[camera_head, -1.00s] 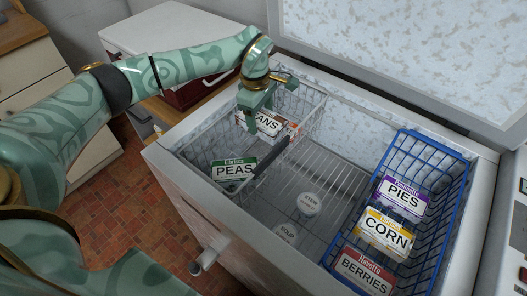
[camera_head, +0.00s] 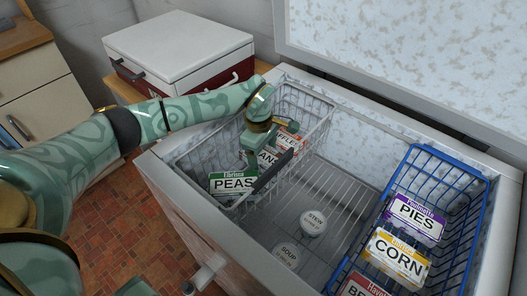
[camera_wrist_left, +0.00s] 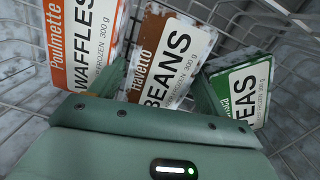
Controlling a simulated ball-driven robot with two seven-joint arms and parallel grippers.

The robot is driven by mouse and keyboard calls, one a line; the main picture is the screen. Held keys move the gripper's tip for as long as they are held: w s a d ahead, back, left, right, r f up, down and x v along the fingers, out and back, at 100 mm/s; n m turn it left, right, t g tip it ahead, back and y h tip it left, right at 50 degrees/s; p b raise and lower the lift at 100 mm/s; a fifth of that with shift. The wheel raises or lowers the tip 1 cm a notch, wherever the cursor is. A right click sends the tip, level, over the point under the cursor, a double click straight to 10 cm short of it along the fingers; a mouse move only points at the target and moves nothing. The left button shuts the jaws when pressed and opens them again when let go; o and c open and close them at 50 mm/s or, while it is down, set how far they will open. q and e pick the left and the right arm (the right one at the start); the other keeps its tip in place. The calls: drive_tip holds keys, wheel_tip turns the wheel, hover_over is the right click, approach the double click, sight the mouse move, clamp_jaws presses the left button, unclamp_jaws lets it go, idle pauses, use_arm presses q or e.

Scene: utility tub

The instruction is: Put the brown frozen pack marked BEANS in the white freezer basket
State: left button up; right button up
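The brown BEANS pack (camera_head: 268,158) is inside the white wire freezer basket (camera_head: 321,130), at the left of the chest freezer. My left gripper (camera_head: 256,150) reaches down into this basket. In the left wrist view the BEANS pack (camera_wrist_left: 168,65) stands slightly tilted between the two fingers, which appear shut on its side edges. Its lower end is hidden behind the gripper body. The green PEAS pack (camera_head: 232,182) and the orange WAFFLES pack (camera_head: 289,139) are on either side of it in the basket. My right gripper is not in view.
A blue wire basket (camera_head: 448,160) at the right holds PIES (camera_head: 415,219), CORN (camera_head: 396,257) and BERRIES (camera_head: 366,287) packs. Round STEW (camera_head: 314,221) and SOUP (camera_head: 287,255) tubs are on the freezer floor between the baskets. The freezer lid (camera_head: 420,50) is up.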

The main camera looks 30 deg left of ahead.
use_arm(q)
wheel_tip(320, 180, up, 12)
drive_tip(key=p, duration=0.5)
drive_tip(key=shift+s+a, duration=0.25)
drive_tip(key=shift+a, duration=0.2)
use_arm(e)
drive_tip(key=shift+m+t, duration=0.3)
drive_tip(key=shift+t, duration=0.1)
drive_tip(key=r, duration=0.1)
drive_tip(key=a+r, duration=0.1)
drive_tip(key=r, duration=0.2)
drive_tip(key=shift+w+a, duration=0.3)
